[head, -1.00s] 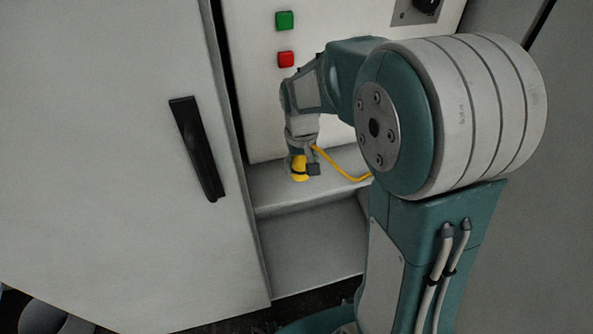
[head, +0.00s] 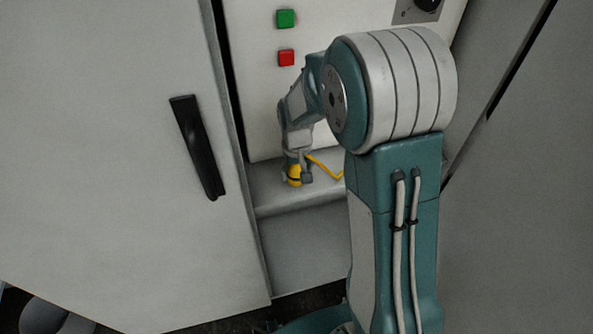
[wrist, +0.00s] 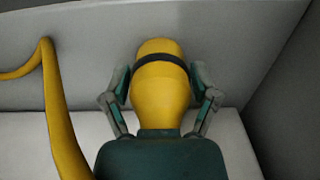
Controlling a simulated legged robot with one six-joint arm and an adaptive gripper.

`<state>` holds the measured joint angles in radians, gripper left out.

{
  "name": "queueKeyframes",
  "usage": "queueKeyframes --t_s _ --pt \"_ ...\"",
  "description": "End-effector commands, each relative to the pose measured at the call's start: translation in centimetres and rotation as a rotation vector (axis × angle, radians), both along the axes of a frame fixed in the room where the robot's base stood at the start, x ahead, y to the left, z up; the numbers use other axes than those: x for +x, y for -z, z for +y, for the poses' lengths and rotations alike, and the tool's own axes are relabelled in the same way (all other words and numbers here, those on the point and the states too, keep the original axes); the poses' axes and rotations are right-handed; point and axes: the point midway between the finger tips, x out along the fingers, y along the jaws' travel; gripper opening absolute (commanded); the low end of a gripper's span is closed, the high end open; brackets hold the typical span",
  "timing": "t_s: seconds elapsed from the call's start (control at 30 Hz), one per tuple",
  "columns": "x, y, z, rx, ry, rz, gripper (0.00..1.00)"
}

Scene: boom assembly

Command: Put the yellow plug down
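The yellow plug (wrist: 160,95) has a dark band around it and sits between the two fingers of my gripper (wrist: 161,82) in the wrist view. Both fingers press against its sides. In the head view the plug (head: 294,176) shows at the end of my gripper (head: 297,172), low over the grey ledge (head: 268,195). I cannot tell whether the plug touches the ledge. A yellow cable (head: 325,167) runs from the plug to the right, partly hidden behind my arm. The cable also shows at the left in the wrist view (wrist: 58,120).
A panel with a green button (head: 285,19), a red button (head: 286,58) and a dark knob (head: 427,3) stands behind the ledge. A cabinet door (head: 110,140) with a black handle (head: 197,147) is at the left. A grey wall (head: 530,190) is at the right.

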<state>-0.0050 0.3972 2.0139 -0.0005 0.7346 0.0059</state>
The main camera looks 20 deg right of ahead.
Motion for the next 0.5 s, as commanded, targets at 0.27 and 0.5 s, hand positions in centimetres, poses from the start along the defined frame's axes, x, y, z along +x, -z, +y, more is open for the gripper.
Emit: queueKeyframes --t_s 0.27,0.5 --pt "-0.01 -0.01 -0.01 0.000 0.000 0.000 1.00" --pt "0.04 -0.46 -0.01 0.000 0.000 -0.002 1.00"
